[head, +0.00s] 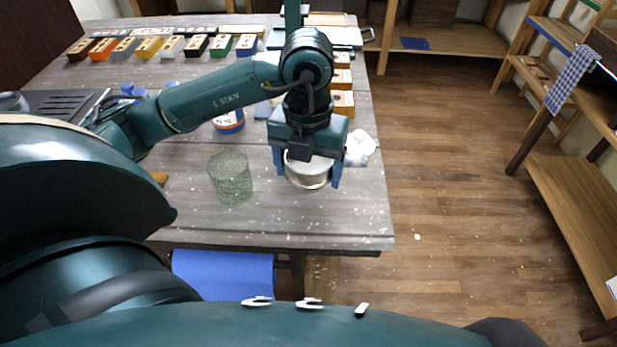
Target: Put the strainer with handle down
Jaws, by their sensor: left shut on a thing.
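My left gripper (307,177) comes in from the left and points down over the front right part of the grey table (280,228). Its blue fingers are on either side of a round, pale-topped metal piece, which looks like the strainer (308,179), and it is shut on it. The strainer's handle is hidden or too small to make out. I cannot tell whether the strainer touches the tabletop or hangs just above it. My right gripper is not in view.
A green speckled glass (231,180) stands left of the strainer. A white lumpy thing (360,143) lies to the right, near the table's right edge. A blue-and-white tub (229,122) stands behind. Several coloured blocks line the back. The front table strip is clear except for pale specks.

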